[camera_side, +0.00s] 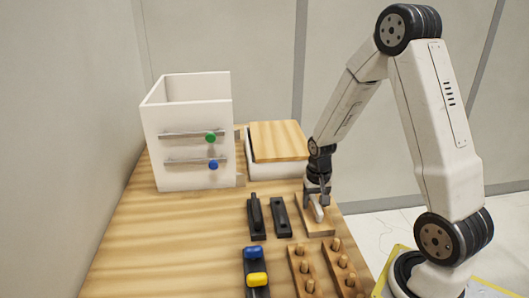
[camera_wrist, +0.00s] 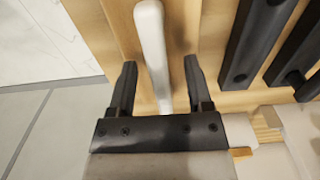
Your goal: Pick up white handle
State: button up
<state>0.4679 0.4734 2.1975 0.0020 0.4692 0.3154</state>
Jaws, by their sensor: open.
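The white handle (camera_wrist: 152,45) is a slim white bar in the wrist view, lying on a light wooden board (camera_wrist: 192,32). In the side view the white handle (camera_side: 318,212) shows low on the wooden board (camera_side: 316,230) at the table's right edge. My gripper (camera_wrist: 158,78) is open, with one dark finger on each side of the handle and gaps on both sides. In the side view my gripper (camera_side: 317,198) points down right over the handle.
Two black parts (camera_side: 256,216) (camera_side: 281,217) stand left of the board. A blue knob (camera_side: 254,252) and a yellow knob (camera_side: 257,279) sit in front, beside wooden peg racks (camera_side: 303,270). A white drawer cabinet (camera_side: 187,135) and a box with a wooden lid (camera_side: 278,140) stand behind.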

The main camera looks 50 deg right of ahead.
aim_at(315, 200)
dwell(0.3)
grip_shut()
jog(key=shift+r, duration=0.15)
jog(key=shift+r, duration=4.9)
